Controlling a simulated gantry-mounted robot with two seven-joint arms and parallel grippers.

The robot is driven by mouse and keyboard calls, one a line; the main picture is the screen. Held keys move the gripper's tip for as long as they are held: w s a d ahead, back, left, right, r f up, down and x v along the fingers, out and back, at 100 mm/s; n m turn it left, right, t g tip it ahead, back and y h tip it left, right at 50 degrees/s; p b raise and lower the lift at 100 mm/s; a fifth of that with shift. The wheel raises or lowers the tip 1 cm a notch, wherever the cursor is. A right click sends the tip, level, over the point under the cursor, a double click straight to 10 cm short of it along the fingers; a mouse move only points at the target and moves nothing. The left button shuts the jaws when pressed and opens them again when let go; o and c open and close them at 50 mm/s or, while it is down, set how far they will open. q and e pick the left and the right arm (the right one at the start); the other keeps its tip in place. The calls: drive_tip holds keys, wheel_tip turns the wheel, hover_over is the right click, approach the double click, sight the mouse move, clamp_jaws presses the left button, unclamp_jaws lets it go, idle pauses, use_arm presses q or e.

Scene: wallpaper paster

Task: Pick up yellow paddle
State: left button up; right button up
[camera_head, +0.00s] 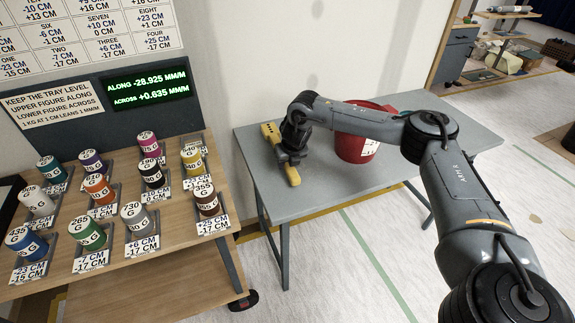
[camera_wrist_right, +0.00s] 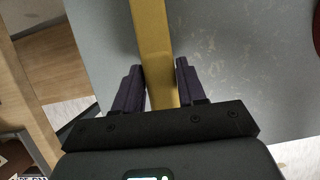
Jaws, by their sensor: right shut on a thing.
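The yellow paddle (camera_head: 292,175) is a long yellow piece lying over the left part of the grey table (camera_head: 440,124). It has a wider end at the back and a narrower end toward the front. My right gripper (camera_head: 287,158) is over its middle and shut on it, hiding that part. In the right wrist view the yellow bar (camera_wrist_right: 151,40) runs between the two dark fingers (camera_wrist_right: 158,85). I cannot tell whether the paddle touches the tabletop. My left gripper is not in view.
A red bucket (camera_head: 357,149) stands on the table right of the paddle, partly behind my right forearm. At left, a wooden stand (camera_head: 171,251) holds several labelled coloured weights under a green-lit display (camera_head: 146,88).

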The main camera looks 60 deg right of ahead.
drive_tip(key=s+d+r+p, duration=0.2)
drive_tip(key=s+d+r, duration=0.1)
drive_tip(key=s+r, duration=0.5)
drive_tip(key=s, duration=0.3)
drive_tip(key=shift+d, duration=0.25)
drive_tip(key=shift+r, duration=0.1)
